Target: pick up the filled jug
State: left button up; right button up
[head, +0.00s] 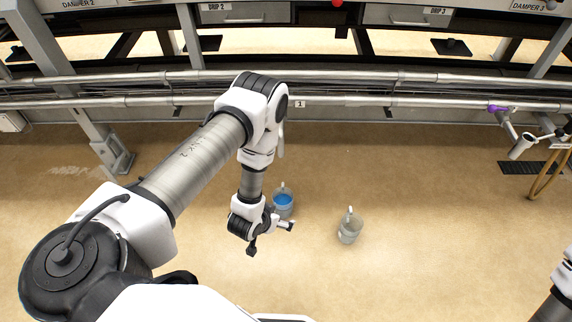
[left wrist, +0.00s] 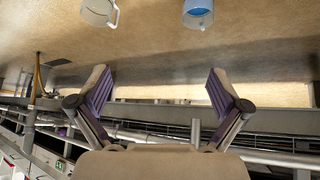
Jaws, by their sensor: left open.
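The filled jug (head: 283,207), clear with blue liquid inside and a handle, stands upright on the tan floor just beyond my left gripper. A second clear jug (head: 350,232), with no blue in it, stands to its right. In the left wrist view, the filled jug (left wrist: 198,22) and the clear jug (left wrist: 97,12) are cut off at the top edge, beyond the spread purple-padded fingers (left wrist: 160,82). My right gripper is out of view.
Metal pipe rails (head: 350,102) run across behind the jugs, with a steel post (head: 112,150) at the left. A purple-handled valve (head: 500,109) and a yellow hose (head: 545,175) are at the right. The floor around the clear jug is free.

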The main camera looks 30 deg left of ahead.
pick_arm(q)
jog(key=w+a+f+t+b, duration=0.2)
jog(key=w+f+b, duration=0.1)
jog(key=f+b, duration=0.3)
jog(key=w+a+f+t+b, duration=0.2)
jog(key=w+f+b, duration=0.15)
jog(key=f, duration=0.55)
jog(key=m+t+b, duration=0.1)
jog(key=t+b, duration=0.5)
jog(key=b, duration=0.8)
send_near(283, 197)
jog(key=w+f, duration=0.2)
jog(key=shift+w+f, duration=0.3)
jog(key=shift+f, duration=0.05)
jog(key=shift+t, duration=0.3)
jog(key=w+b, duration=0.2)
jog(key=w, duration=0.1)
jog(key=w+b, duration=0.3)
jog(key=w, duration=0.1)
jog(key=shift+w+a+r, duration=0.15)
jog(key=shift+w+r, duration=0.05)
jog(key=shift+w, duration=0.1)
jog(key=shift+w+r, duration=0.1)
jog(key=shift+w, duration=0.05)
jog(key=shift+r, duration=0.1)
jog(key=c, duration=1.4)
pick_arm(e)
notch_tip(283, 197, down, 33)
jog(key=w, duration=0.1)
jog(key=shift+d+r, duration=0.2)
